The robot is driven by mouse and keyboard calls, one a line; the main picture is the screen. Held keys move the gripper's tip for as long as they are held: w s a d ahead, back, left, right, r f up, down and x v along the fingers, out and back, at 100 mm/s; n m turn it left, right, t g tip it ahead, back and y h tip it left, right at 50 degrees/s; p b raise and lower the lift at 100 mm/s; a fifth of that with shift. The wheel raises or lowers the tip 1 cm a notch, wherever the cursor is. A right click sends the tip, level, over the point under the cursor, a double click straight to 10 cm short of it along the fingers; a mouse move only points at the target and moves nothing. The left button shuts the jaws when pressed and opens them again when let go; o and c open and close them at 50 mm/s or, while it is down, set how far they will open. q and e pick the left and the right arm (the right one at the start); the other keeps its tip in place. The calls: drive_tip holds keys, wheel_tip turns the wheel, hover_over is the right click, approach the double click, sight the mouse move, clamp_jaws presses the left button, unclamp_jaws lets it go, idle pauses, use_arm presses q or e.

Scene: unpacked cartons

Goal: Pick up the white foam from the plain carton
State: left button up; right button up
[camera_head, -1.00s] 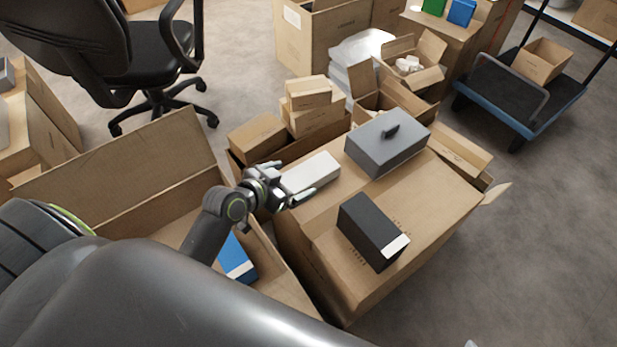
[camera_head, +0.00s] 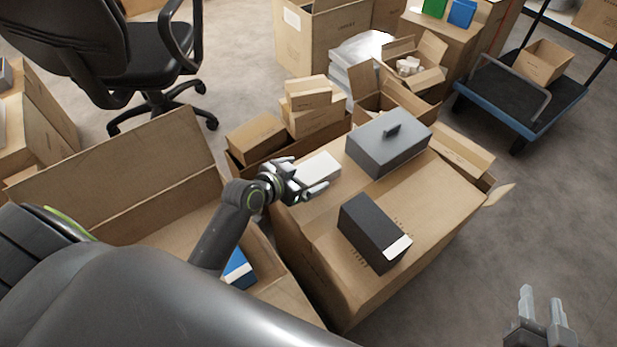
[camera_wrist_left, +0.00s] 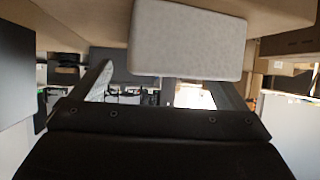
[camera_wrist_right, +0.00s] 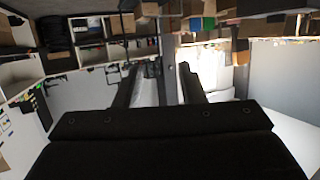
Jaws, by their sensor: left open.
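The white foam (camera_head: 319,174) is a pale block on top of the closed plain carton (camera_head: 425,205), near its back left corner. It shows large at the top of the left wrist view (camera_wrist_left: 188,40). My left gripper (camera_head: 312,180) is open at the left end of the foam, with its fingers pointing right. In the head view the fingers overlap the foam's near left part; I cannot tell whether they touch it. My right gripper (camera_head: 541,300) is at the bottom right, over bare floor, its two fingers apart and empty; it also shows in the right wrist view (camera_wrist_right: 160,85).
A grey box with a handle (camera_head: 388,146) and a black box (camera_head: 372,232) share the carton top. An open carton (camera_head: 125,195) holding a blue item (camera_head: 238,270) lies left. Smaller boxes (camera_head: 315,108) stand behind.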

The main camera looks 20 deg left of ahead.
use_arm(q)
drive_tip(key=shift+w+d+f, duration=0.1)
drive_tip(key=shift+w+f, duration=0.05)
drive_tip(key=shift+w, duration=0.2)
drive_tip(key=c, duration=1.2)
use_arm(e)
drive_tip(key=shift+w+d+r+t, duration=0.15)
drive_tip(key=shift+r+t, duration=0.1)
drive_tip(key=shift+r, duration=0.2)
drive_tip(key=shift+w+a+r+t, duration=0.15)
drive_tip(key=shift+r+t, duration=0.1)
drive_tip(key=shift+r, duration=0.15)
use_arm(q)
drive_tip(key=shift+o, duration=0.2)
use_arm(e)
drive_tip(key=shift+d, duration=0.1)
